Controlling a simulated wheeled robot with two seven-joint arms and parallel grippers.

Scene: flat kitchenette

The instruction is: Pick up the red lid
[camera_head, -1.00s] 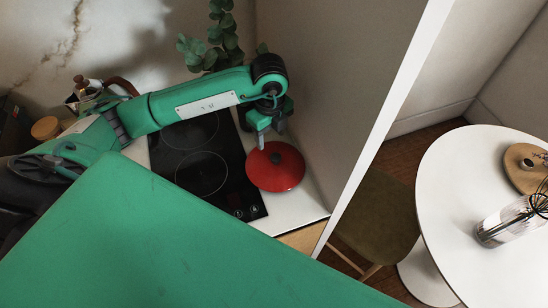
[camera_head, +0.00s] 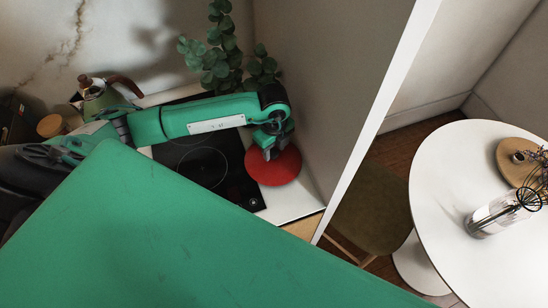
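The red lid (camera_head: 273,172) is round and lies on the white counter at the right of the black cooktop. My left gripper (camera_head: 271,156) points down over the far part of the lid and hides its knob. The fingertips are small and dark here, and I cannot tell whether they are open or closed on the knob. My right gripper is not in view.
The black cooktop (camera_head: 205,165) lies left of the lid. A wall (camera_head: 330,90) rises close on the right. A plant (camera_head: 215,55) and a kettle (camera_head: 100,92) stand behind my arm. A white round table (camera_head: 450,200) stands at the far right.

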